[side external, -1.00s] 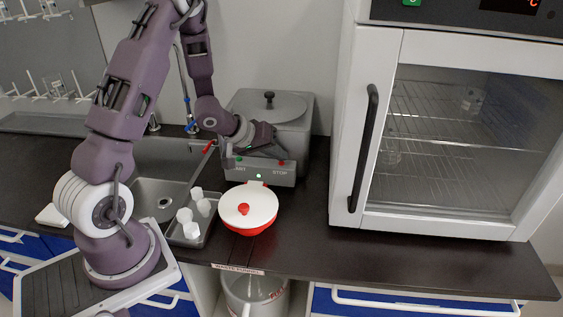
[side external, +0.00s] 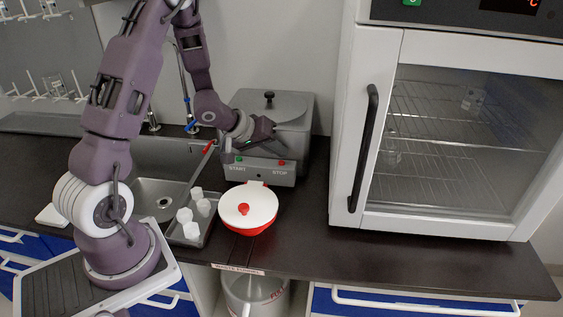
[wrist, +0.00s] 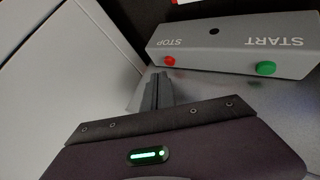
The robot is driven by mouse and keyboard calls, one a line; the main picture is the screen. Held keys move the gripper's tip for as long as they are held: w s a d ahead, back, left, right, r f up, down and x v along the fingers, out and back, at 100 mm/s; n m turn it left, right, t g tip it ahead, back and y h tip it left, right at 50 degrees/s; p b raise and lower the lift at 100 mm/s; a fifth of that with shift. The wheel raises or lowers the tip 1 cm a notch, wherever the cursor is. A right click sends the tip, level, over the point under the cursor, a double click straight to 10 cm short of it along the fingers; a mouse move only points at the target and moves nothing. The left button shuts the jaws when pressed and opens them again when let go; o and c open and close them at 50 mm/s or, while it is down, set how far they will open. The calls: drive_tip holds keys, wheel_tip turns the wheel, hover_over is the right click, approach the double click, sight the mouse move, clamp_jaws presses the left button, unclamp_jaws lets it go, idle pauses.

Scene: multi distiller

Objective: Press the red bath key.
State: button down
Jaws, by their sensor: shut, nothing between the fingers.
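The bath (side external: 297,105) is a grey box with a lid and a sloped front panel. The red key (side external: 281,162) sits by STOP on the panel's right. It also shows in the wrist view (wrist: 169,59), where the panel appears upside down. The green key (side external: 238,158) sits by START; it is also in the wrist view (wrist: 265,68). The small lamp (wrist: 213,31) between the labels is dark. My gripper (wrist: 158,75) is shut and empty, its tips close to the red key in the picture. Contact cannot be told; the key is uncovered.
A red-and-white lidded pot (side external: 248,209) stands in front of the panel. A grey tray (side external: 190,238) with several white cups is left of it, near the sink (side external: 158,190). A large white oven (side external: 345,130) stands right of the bath. Counter in front of the oven is clear.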

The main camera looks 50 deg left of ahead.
drive_tip(key=shift+r, duration=0.1)
wheel_tip(320, 180, up, 5)
drive_tip(key=shift+f, duration=0.1)
idle(0.4)
idle(0.3)
wheel_tip(320, 180, up, 9)
drive_tip(key=s+d+m+y, duration=0.1)
drive_tip(key=s+m+y, duration=0.1)
drive_tip(key=s+y, duration=0.1)
drive_tip(key=s+d+r+m+g+y, duration=0.1)
drive_tip(key=s+d+r, duration=0.15)
drive_tip(key=s, duration=0.25)
drive_tip(key=s+d+r+m+g, duration=0.1)
drive_tip(key=s+d+r, duration=0.1)
drive_tip(key=s+d, duration=0.25)
drive_tip(key=s+d+m+h, duration=0.1)
drive_tip(key=s+d+m, duration=0.1)
drive_tip(key=s+d, duration=0.2)
drive_tip(key=s+d+m+g+h, duration=0.1)
drive_tip(key=s+d, duration=0.3)
drive_tip(key=s, duration=0.6)
drive_tip(key=shift+s+d+f+m+g+h, duration=0.2)
drive_tip(key=shift+d+m+g+h, duration=0.1)
drive_tip(key=shift+m+h, duration=0.45)
